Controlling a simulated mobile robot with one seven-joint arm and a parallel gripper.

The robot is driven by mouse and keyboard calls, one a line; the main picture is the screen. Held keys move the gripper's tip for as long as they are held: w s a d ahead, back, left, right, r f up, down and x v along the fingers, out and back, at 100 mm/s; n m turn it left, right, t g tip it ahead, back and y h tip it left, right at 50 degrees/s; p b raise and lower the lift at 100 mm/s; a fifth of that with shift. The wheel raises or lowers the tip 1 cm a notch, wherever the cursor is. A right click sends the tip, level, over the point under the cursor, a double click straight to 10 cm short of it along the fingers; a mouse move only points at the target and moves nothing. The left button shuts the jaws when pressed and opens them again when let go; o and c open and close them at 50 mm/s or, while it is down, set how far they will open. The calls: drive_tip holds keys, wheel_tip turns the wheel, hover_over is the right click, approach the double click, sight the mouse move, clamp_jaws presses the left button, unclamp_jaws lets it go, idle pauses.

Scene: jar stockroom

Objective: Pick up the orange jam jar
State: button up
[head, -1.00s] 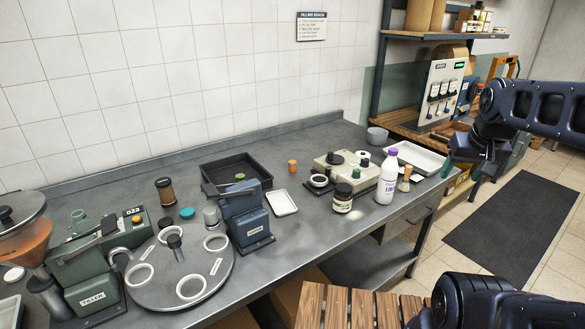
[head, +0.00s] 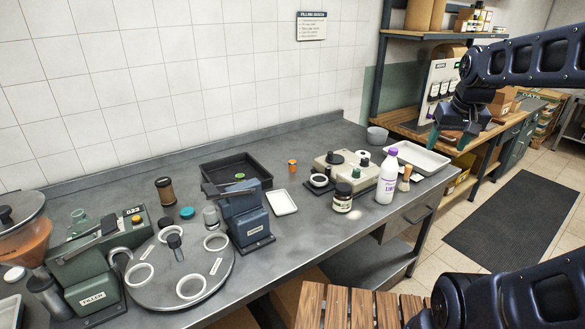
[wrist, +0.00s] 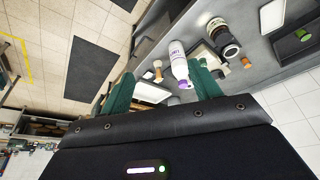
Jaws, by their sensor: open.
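A small orange jar-like item (head: 292,166) stands on the grey bench behind the white tray in the head view; it also shows in the wrist view (wrist: 246,62). It is too small to tell whether it is a jam jar. A dark-lidded jar with a pale label (head: 343,198) stands at the bench's front, left of a white bottle with a purple cap (head: 387,178). My gripper (head: 452,138) is open and empty, high over the bench's right end, well apart from both jars. The wrist view shows its green fingers spread (wrist: 163,84).
A white tray (head: 425,157) and a brush (head: 405,178) lie near the bench's right end. A beige device (head: 352,171) stands behind the dark-lidded jar. A blue press (head: 246,215), a black tray (head: 215,167) and a round turntable (head: 150,292) fill the left.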

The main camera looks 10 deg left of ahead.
drive_tip(key=w+a+r+n+g, duration=0.1)
drive_tip(key=w+a, duration=0.3)
drive_tip(key=w, duration=0.3)
drive_tip(key=w+a+r+n, duration=0.1)
drive_tip(key=w+a+r, duration=0.15)
drive_tip(key=w, duration=0.45)
drive_tip(key=n+g, duration=0.3)
drive_tip(key=n, duration=0.3)
hover_over(292, 161)
drive_tip(key=f, duration=2.9)
drive_tip(key=shift+s+d, duration=0.15)
drive_tip(key=shift+s, duration=0.25)
drive_tip(key=shift+a+f, duration=0.3)
drive_tip(key=shift+f, duration=0.15)
wheel_tip(292, 161, down, 6)
drive_tip(key=shift+r, duration=0.25)
drive_tip(key=shift+w+d+f, duration=0.15)
drive_tip(key=shift+w+f, duration=0.05)
drive_tip(key=shift+f, duration=1.05)
drive_tip(key=shift+w+d+f, duration=0.1)
drive_tip(key=shift+w+f, duration=0.05)
drive_tip(key=shift+f, duration=1.1)
drive_tip(key=c, duration=1.1)
